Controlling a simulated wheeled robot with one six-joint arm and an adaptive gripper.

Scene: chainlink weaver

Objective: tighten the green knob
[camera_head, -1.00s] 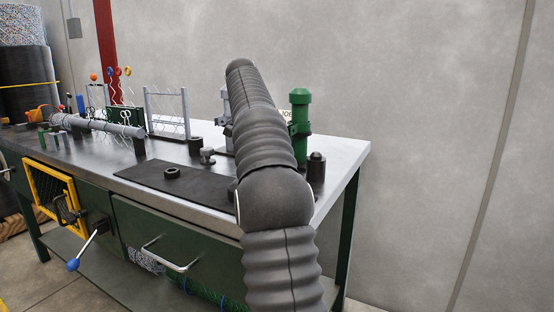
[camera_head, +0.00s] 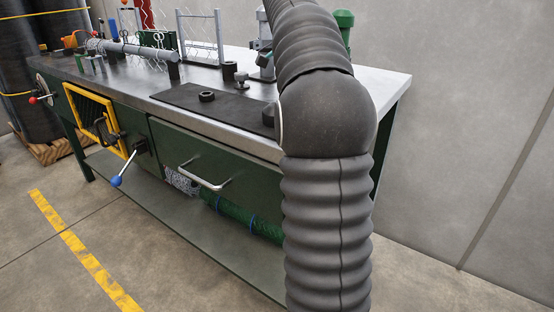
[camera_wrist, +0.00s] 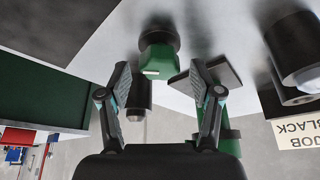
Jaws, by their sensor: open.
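In the wrist view, a green faceted piece (camera_wrist: 158,62) with a pale mark and a dark round part behind it looks like the green knob. It lies ahead of my gripper (camera_wrist: 161,85), between the lines of its two fingers. My gripper is open and nothing shows gripped in it. Contact with the green piece cannot be made out. A green cylinder (camera_wrist: 228,145) shows beside the right finger. In the head view, a green post (camera_head: 344,19) stands at the back right of the bench, mostly hidden by my arm, which also hides my gripper.
The metal bench (camera_head: 385,82) carries a black mat (camera_head: 225,103) with a dark ring (camera_head: 207,96), and a wire frame (camera_head: 200,38) behind. A blue-tipped lever (camera_head: 117,181) and drawer handle (camera_head: 205,178) stick out in front. A JOB BLACK label (camera_wrist: 297,135) shows upside down.

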